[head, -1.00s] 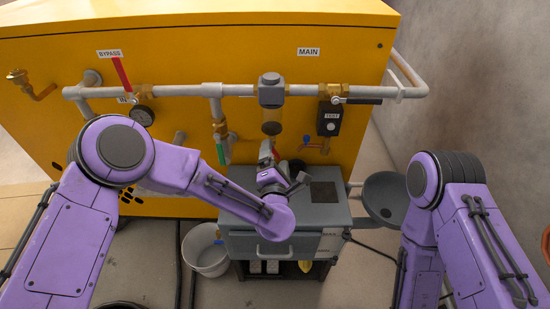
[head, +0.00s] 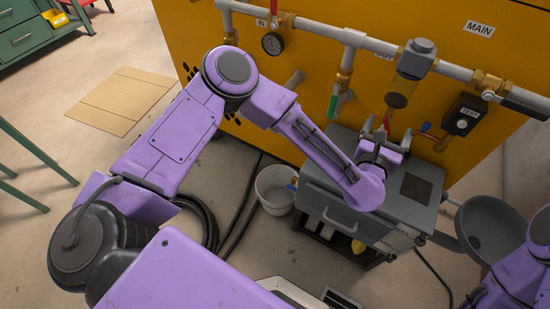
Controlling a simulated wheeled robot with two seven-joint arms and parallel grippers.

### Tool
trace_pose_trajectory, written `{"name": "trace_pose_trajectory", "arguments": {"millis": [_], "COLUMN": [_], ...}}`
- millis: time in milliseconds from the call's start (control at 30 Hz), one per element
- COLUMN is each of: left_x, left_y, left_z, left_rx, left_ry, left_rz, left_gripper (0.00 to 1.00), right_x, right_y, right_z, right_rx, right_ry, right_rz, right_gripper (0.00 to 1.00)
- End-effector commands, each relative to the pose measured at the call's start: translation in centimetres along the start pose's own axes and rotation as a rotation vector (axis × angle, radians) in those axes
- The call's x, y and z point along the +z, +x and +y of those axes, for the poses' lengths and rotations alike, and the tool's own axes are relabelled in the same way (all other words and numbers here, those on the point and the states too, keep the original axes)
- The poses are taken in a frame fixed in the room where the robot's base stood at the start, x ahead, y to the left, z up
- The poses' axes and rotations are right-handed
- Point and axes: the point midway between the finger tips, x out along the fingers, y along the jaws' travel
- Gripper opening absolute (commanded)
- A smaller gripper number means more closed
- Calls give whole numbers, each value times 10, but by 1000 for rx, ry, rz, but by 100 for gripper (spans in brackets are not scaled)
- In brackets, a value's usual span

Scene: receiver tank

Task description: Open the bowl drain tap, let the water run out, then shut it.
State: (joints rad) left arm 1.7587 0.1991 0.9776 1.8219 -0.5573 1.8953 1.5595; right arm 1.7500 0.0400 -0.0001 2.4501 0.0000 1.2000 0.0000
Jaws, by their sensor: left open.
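The filter bowl (head: 397,98) hangs below its grey head (head: 418,48) on the pipe. It looks amber and dark; I cannot make out its water level. A small red part (head: 387,122), perhaps the drain tap's lever, shows just below the bowl, beside my gripper. My left gripper (head: 389,133) is open below the bowl, fingers pointing up toward it. I cannot tell whether a finger touches the tap, and the tap's position is partly hidden. My right gripper is out of view; only part of that arm shows at the lower right.
A grey cabinet (head: 345,217) stands under the bowl, with a pale bucket (head: 272,192) on the floor left of it. A green-handled valve (head: 334,104) hangs left of the bowl. A TEST box (head: 464,121) and grey dish (head: 490,228) are to the right. Hoses lie on the floor.

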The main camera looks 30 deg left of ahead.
Motion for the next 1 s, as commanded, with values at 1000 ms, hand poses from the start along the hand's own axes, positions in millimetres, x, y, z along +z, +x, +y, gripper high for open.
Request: {"name": "trace_pose_trajectory", "arguments": {"millis": [1000], "left_x": [-34], "left_y": [-174], "left_z": [92], "left_rx": [-424], "left_ry": [1321], "left_rz": [375], "left_gripper": [87], "right_x": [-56], "right_y": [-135], "right_z": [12], "right_rx": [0], "right_ry": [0], "right_rz": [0], "right_gripper": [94]}}
